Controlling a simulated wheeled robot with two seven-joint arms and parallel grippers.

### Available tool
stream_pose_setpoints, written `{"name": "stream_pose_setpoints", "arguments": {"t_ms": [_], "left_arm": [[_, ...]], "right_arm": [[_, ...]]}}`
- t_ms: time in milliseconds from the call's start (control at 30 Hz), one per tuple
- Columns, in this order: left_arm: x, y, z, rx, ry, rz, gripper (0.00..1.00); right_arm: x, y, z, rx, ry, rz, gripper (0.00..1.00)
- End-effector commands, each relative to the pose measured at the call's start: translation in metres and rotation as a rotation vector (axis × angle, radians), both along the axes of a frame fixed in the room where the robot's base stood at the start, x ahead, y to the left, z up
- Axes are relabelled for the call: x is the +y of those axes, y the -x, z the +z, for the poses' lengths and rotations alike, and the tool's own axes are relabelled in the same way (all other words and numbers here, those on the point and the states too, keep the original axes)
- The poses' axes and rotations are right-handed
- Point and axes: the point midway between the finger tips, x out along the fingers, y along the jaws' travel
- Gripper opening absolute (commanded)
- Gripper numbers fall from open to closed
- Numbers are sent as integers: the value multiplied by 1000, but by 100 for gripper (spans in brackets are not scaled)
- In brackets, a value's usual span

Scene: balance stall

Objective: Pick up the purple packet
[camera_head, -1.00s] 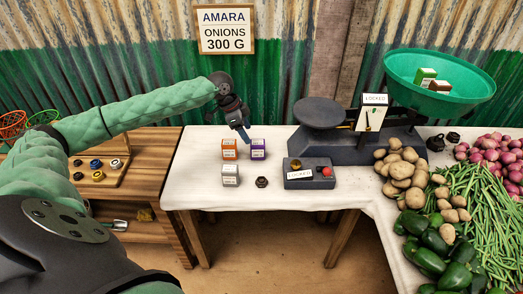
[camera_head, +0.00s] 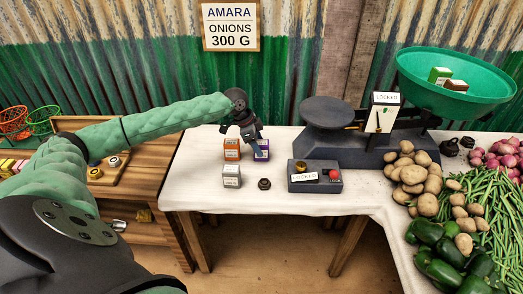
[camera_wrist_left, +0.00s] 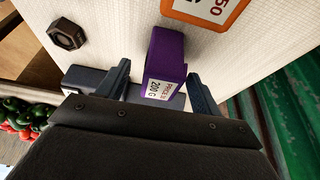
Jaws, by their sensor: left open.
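The purple packet (camera_head: 262,151) stands on the white tabletop, right of the orange packet (camera_head: 232,149). My left gripper (camera_head: 251,137) is above it in the head view, partly covering its top. In the left wrist view the purple packet (camera_wrist_left: 166,58), with a "200 G" label, is between the two open fingers of my left gripper (camera_wrist_left: 158,85). There is a gap on each side, and the fingers do not appear closed on it. My right gripper is in neither view.
A white packet (camera_head: 232,176) and a dark hex nut (camera_head: 264,184) stand in front. A box marked LOCKED (camera_head: 315,180) and the scale (camera_head: 365,150) are to the right. Potatoes (camera_head: 411,175) and green peppers (camera_head: 440,255) lie further right. The front table edge is clear.

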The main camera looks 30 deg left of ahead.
Motion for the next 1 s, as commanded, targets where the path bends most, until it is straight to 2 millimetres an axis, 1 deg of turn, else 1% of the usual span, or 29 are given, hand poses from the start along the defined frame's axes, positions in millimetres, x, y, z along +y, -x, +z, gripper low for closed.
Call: {"name": "stream_pose_setpoints", "arguments": {"t_ms": [133, 200, 300, 533, 667, 700, 767, 800, 1000], "left_arm": [[-9, -9, -15, 0, 2, 0, 65], [-12, -11, -25, 1, 2, -1, 65], [-14, -12, -33, 0, 0, -1, 65], [-14, -12, -35, -1, -1, -1, 65], [-14, -12, -35, 0, 0, -1, 40], [-14, -12, -35, 0, 0, -1, 32], [-14, -12, -35, 0, 0, -1, 20], [-14, -12, -35, 0, 0, -1, 12], [-14, -12, -35, -2, 0, -1, 12]], "right_arm": [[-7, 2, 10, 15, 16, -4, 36], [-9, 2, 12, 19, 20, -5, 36], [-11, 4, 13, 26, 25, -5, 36], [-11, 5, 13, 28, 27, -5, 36], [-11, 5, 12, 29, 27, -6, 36], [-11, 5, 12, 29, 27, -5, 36], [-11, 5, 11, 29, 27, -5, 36], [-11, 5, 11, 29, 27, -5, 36], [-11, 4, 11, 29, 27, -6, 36]]}}
